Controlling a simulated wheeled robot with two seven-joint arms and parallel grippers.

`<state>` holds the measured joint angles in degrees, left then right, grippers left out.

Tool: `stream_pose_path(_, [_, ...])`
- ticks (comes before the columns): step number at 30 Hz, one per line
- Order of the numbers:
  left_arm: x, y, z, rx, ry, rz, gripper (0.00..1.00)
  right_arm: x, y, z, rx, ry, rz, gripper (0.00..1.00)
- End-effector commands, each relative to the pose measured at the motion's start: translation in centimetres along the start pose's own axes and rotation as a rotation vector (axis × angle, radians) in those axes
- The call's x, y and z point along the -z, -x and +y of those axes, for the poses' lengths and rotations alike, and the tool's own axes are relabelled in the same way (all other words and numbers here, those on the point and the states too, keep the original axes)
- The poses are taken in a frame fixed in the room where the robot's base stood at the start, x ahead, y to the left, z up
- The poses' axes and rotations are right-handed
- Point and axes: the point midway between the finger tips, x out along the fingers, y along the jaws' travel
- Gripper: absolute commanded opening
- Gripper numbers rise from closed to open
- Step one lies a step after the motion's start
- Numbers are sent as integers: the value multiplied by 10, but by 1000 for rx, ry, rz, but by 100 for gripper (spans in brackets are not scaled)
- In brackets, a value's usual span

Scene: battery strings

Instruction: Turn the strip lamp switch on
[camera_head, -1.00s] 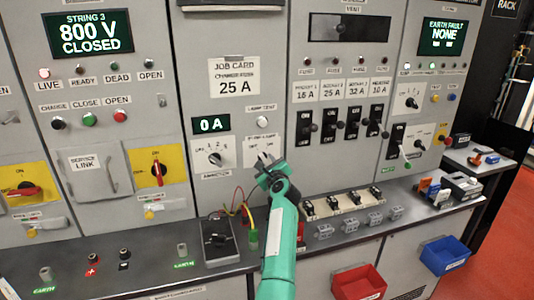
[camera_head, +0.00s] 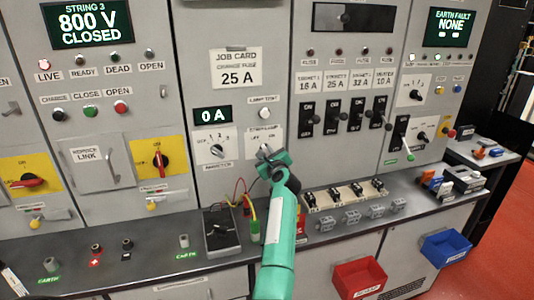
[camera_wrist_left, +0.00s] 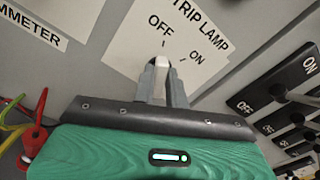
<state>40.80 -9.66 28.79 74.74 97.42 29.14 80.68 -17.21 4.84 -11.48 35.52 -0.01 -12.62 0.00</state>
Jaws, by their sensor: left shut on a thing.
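The strip lamp switch is on a white plate (camera_wrist_left: 120,45) marked OFF and ON in the left wrist view. Its small pale knob (camera_wrist_left: 162,62) shows between my fingertips, and its tip points toward OFF. My left gripper (camera_wrist_left: 162,72) is shut on the knob, with one grey finger on each side. In the head view my left gripper (camera_head: 266,154) is against the plate (camera_head: 258,135), below the round lamp test button (camera_head: 264,113). The fingers and wrist hide most of the knob there. My right gripper is not in view.
The ammeter selector (camera_head: 217,151) is left of the switch plate, and a row of black breaker switches (camera_head: 331,118) is to the right. Below, the shelf holds a black meter (camera_head: 220,232) with wires and a fuse block (camera_head: 345,197).

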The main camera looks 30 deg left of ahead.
Motion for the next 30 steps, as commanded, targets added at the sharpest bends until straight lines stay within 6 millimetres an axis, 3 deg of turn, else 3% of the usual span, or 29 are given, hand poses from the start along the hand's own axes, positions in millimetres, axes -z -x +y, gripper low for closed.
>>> stream_pose_path(10, [-2, 0, -3, 0, -213, 1, 0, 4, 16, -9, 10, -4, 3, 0])
stream_pose_path(30, [0, 0, -5, 0, -817, 1, 0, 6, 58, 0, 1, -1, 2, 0])
